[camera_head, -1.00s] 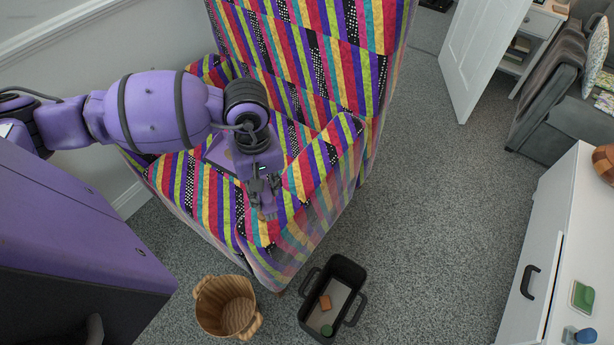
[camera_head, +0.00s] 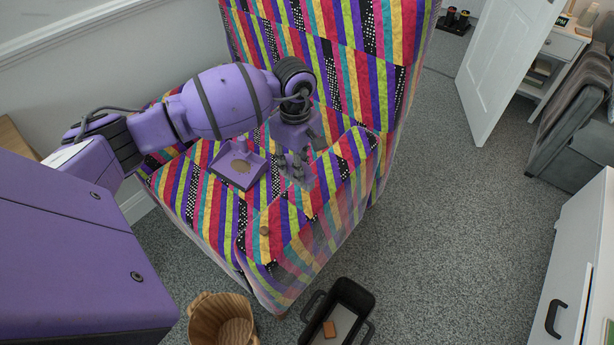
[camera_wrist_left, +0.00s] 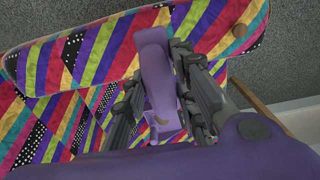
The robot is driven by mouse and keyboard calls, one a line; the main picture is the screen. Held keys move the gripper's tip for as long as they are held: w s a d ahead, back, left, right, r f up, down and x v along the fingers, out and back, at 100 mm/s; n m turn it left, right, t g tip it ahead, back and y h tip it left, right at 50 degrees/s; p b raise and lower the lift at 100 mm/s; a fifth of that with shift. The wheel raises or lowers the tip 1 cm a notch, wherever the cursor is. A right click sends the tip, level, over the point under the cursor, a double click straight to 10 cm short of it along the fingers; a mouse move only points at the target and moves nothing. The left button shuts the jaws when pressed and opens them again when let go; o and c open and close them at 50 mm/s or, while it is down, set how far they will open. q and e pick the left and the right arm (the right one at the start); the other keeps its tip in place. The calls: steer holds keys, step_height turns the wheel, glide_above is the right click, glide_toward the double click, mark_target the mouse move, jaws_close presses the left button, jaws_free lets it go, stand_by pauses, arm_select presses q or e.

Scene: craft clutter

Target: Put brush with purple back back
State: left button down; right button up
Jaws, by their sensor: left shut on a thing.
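In the left wrist view, a long purple piece (camera_wrist_left: 154,65) lies between the dark fingers of my left gripper. It appears to be the brush with purple back; its bristles do not show. My left gripper (camera_head: 293,172) is shut on it, above the striped armchair (camera_head: 215,205) beside the inner side of its near arm. In the head view the held brush is hard to make out against the purple wrist and the pattern. A purple tray-like piece (camera_head: 238,167) with a tan oval is just left of the fingers. My right gripper is not in view.
A small brown knob-like thing (camera_head: 264,230) is on the chair's near arm. A wicker basket (camera_head: 205,322) and a black bin (camera_head: 359,294) with an orange-brown block (camera_head: 329,328) stand on the floor in front. Carpet to the right is open. A white cabinet (camera_head: 590,250) stands far right.

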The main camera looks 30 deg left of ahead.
arm_select(q)
steer(key=w+f, duration=0.1)
steer(key=w+d+f, duration=0.1)
steer(key=f, duration=0.1)
steer(key=shift+w+d+f, duration=0.1)
steer(key=shift+w, duration=0.1)
steer(key=shift+w+f, duration=0.15)
steer(key=shift+f, duration=1.55)
steer(key=c, duration=1.4)
jaws_free()
steer(key=shift+f, duration=0.15)
step_height(320, 180, up, 12)
steer(key=shift+r, duration=0.2)
steer(key=shift+d+f, duration=0.1)
